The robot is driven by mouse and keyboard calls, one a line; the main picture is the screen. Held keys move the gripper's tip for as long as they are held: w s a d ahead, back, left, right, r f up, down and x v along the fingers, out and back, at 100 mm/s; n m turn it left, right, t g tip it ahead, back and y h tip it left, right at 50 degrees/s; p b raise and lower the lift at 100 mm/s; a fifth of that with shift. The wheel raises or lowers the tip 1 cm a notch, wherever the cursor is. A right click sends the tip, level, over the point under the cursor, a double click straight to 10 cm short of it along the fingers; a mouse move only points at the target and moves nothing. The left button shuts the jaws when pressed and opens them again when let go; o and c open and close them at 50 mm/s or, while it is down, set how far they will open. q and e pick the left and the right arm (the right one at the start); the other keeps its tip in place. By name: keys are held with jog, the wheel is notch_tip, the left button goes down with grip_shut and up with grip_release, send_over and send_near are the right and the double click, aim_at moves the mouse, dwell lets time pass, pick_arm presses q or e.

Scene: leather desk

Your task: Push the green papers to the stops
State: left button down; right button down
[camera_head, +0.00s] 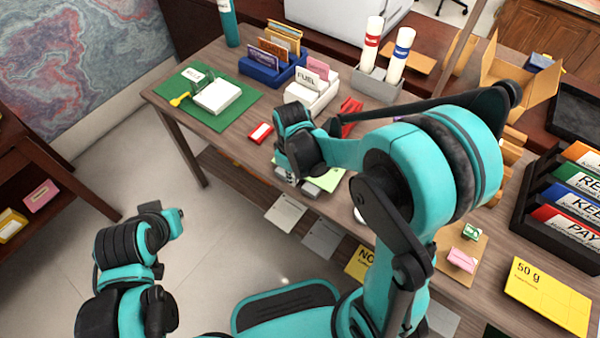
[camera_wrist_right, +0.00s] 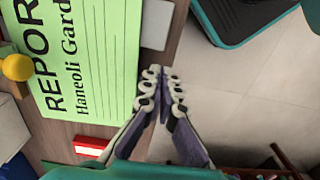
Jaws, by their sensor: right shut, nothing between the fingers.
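A light green paper printed "REPORT" and "Haneoli Gard…" (camera_wrist_right: 80,65) lies on the desk in the right wrist view. In the head view part of a light green sheet (camera_head: 330,180) shows at the desk's front edge, mostly hidden by my right arm. My right gripper (camera_wrist_right: 163,88) is shut and empty, its fingertips just beside the paper's long edge, near the desk edge; I cannot tell if they touch. In the head view the right gripper (camera_head: 300,178) is over the front edge. I cannot make out the stops clearly. My left arm is low at the left, its fingers unseen.
A red-and-white block (camera_head: 260,133) lies left of my right gripper. A green mat (camera_head: 245,97), a white card holder (camera_head: 318,97) and a grey holder with rolls (camera_head: 376,82) stand behind. Sheets hang below the desk front.

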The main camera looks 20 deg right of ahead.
notch_tip(320, 180, up, 6)
jog(key=p, duration=0.4)
dwell(0.4)
dwell(0.4)
jog(key=s+d+r+m+t, duration=0.6)
jog(key=s+r, duration=0.3)
jog(key=r, duration=0.2)
jog(key=shift+s+r+m+t, duration=0.2)
jog(key=shift+r+m+t, duration=0.2)
jog(key=shift+m+t, duration=0.3)
